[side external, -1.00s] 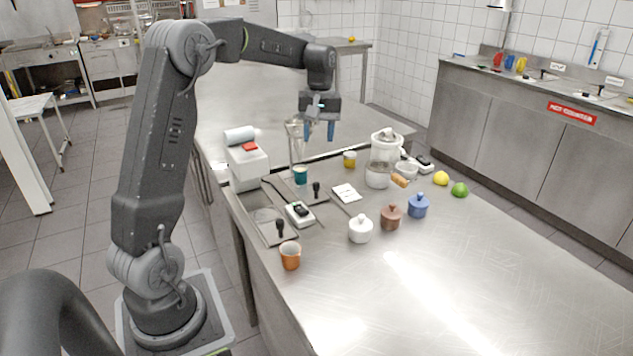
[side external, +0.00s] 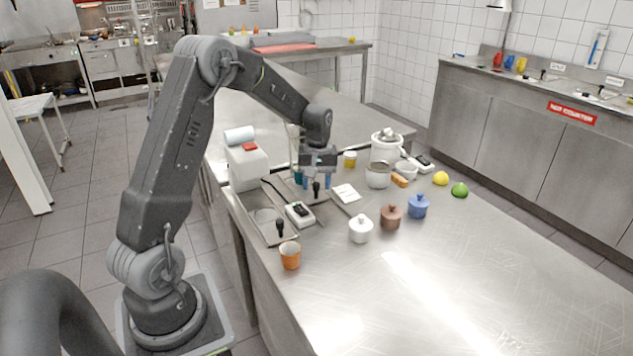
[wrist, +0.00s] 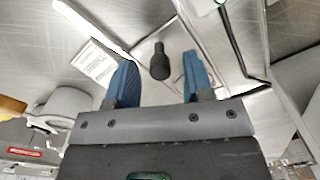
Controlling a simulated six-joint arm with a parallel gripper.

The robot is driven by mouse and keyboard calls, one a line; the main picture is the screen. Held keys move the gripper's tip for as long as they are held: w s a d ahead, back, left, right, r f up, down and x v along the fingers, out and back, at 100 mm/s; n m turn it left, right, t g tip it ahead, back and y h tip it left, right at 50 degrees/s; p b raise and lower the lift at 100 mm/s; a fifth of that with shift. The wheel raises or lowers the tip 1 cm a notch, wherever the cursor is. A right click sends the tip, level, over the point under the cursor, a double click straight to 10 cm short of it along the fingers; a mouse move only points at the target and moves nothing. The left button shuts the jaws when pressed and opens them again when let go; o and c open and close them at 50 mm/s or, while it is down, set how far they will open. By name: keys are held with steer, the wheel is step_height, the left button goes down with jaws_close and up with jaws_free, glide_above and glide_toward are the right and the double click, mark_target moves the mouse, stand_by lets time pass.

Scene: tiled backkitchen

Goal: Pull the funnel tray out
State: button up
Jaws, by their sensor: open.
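A flat grey tray (side external: 320,199) with an upright dark handle (side external: 316,191) lies on the steel bench. I take it as the funnel tray, since the clear funnel (side external: 293,133) stands just behind it, largely hidden by my arm. My gripper (side external: 314,181) points down over this handle with its blue fingers apart. In the wrist view the dark handle (wrist: 159,61) shows in the gap between the two fingers, with space on both sides. No contact is visible. A teal cup is partly hidden behind my gripper.
A second tray (side external: 262,215) with a dark handle lies nearer, beside a small scale (side external: 299,213). A white box (side external: 246,167) stands left. The bench's front right is clear.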

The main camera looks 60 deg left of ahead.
steer(key=shift+c, duration=0.2)
jaws_close()
stand_by(0.3)
